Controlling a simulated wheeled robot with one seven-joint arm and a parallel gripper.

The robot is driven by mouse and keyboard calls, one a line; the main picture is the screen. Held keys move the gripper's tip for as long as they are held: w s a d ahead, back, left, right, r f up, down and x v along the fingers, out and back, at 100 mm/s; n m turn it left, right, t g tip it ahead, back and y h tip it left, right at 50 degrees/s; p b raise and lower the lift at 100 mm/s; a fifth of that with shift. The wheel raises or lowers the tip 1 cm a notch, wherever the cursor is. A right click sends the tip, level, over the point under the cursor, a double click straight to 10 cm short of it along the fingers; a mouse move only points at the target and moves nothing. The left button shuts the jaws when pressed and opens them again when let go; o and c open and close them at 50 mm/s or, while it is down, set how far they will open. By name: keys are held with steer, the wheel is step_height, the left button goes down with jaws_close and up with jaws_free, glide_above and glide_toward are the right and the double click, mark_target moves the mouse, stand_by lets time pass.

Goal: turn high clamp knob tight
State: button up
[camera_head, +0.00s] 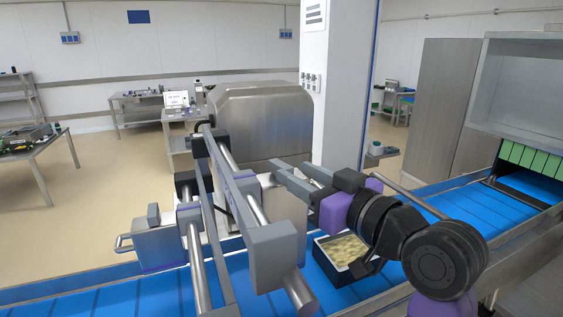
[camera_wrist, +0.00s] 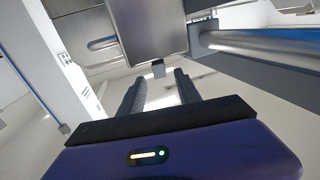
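My gripper (camera_head: 296,172) reaches left from my black and purple arm towards the grey-and-steel clamp frame over the blue conveyor. In the wrist view its two dark fingers (camera_wrist: 160,80) stand apart with nothing held between them. A small grey block, apparently a clamp knob (camera_wrist: 158,68), shows just beyond the fingertips, under a steel housing (camera_wrist: 135,30). I cannot tell whether the fingers touch it. In the head view that block is hidden or not distinct near my fingers. A similar grey knob (camera_head: 153,213) stands on the left steel box (camera_head: 160,246).
Steel rods and grey bars (camera_head: 272,242) of the clamp frame stand close left of my gripper. A black tray with yellowish food (camera_head: 318,262) sits on the blue conveyor (camera_head: 480,208) below my arm. A thick rod (camera_wrist: 265,42) crosses the wrist view's upper right.

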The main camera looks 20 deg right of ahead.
mark_target(290, 170)
steer(key=p+x, duration=0.1)
steer(key=x, duration=0.5)
jaws_close()
